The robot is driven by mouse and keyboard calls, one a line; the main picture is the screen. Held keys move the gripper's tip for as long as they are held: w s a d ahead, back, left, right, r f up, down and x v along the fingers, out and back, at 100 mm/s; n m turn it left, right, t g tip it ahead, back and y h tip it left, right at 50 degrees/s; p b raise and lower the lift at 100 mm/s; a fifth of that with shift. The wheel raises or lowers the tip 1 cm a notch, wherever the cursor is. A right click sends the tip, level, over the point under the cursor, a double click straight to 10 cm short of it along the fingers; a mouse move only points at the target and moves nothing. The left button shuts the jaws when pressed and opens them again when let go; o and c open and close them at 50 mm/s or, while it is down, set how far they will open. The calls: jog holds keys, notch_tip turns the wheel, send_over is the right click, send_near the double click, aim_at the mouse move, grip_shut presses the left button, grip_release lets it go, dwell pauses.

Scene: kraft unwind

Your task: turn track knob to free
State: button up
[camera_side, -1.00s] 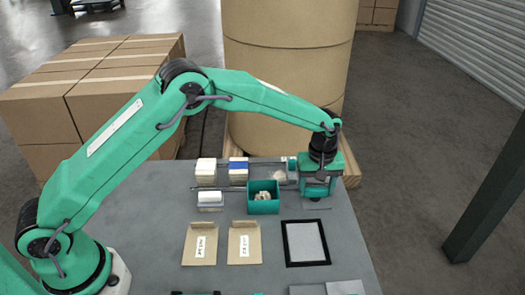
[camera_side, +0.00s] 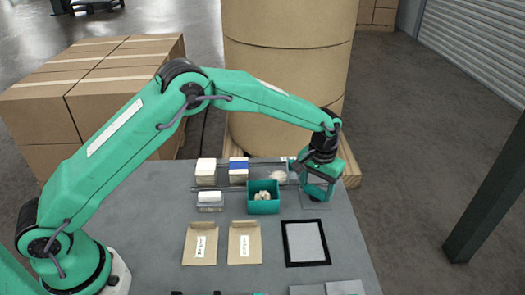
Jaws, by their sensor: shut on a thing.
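My gripper (camera_side: 317,194) points down at the right end of the table, over a thin pale plate (camera_side: 322,207). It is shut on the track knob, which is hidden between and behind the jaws. I cannot see the knob's pointer or any marking for free. Two thin parallel rails (camera_side: 223,165) run from the left toward my gripper. The gripper body covers what lies at their right ends.
A teal bin (camera_side: 264,208) with pale pieces stands just left of my gripper. White-topped blocks (camera_side: 205,170), a blue-banded block (camera_side: 238,171), two kraft envelopes (camera_side: 199,250) and a black-framed panel (camera_side: 305,241) lie around. A huge kraft roll (camera_side: 290,70) stands behind.

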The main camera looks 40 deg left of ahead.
aim_at(317, 189)
jog(key=m, duration=0.4)
jog(key=shift+m, duration=0.3)
jog(key=m, duration=0.4)
jog(key=shift+w, duration=0.1)
jog(key=shift+m, duration=0.3)
jog(key=shift+r, duration=0.1)
jog(key=o, duration=1)
jog(key=shift+r, duration=3.85)
